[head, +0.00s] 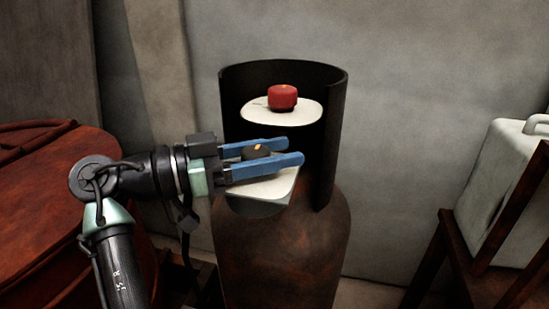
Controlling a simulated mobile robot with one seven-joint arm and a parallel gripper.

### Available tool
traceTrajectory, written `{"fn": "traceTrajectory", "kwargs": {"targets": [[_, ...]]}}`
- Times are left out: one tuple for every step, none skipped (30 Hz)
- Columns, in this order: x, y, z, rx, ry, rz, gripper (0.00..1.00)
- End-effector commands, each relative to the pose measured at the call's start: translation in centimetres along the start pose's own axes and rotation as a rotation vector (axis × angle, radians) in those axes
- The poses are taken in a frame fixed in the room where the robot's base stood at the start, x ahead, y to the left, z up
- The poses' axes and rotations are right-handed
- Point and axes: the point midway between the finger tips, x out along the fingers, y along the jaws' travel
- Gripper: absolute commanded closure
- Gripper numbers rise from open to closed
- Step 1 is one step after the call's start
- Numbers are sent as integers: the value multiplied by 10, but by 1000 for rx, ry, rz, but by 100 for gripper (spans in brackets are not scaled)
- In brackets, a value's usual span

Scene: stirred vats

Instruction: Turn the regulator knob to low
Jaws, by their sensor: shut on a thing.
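A dark regulator knob (257,152) with a small orange mark on top sits over a pale plate (276,191) at the front of a gas cylinder. My gripper (293,151) reaches in from the left, with its two blue fingers on either side of the dark knob and shut on it. The fingertips extend past the knob to the right. The fingers hide part of the knob and plate, and any low marking cannot be read. A red knob (283,97) sits on a round white plate (262,113) higher up, apart from my gripper.
The rusty brown cylinder (283,255) has a tall black collar (331,135) behind and right of the knobs. A red-brown vat (45,215) stands at left. A pale canister (505,195) on a dark wooden frame (458,262) stands at right. A grey wall closes the back.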

Motion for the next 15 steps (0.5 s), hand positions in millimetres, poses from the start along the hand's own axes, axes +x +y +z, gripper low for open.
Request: {"fn": "traceTrajectory", "kwargs": {"targets": [[0, 0, 0, -1, -1, 11, 100], [0, 0, 0, 0, -1, 15, 100], [0, 0, 0, 0, -1, 20, 100], [0, 0, 0, -1, -1, 23, 100], [0, 1, 0, -1, -1, 26, 100], [0, 1, 0, -1, -1, 29, 100], [0, 1, 0, -1, -1, 30, 100], [0, 1, 0, -1, -1, 31, 100], [0, 1, 0, -1, -1, 32, 100], [0, 1, 0, -1, -1, 32, 100], [0, 1, 0, -1, -1, 32, 100], [0, 1, 0, -1, -1, 32, 100], [0, 1, 0, -1, -1, 32, 100], [0, 1, 0, -1, -1, 32, 100], [0, 1, 0, -1, -1, 32, 100]]}}
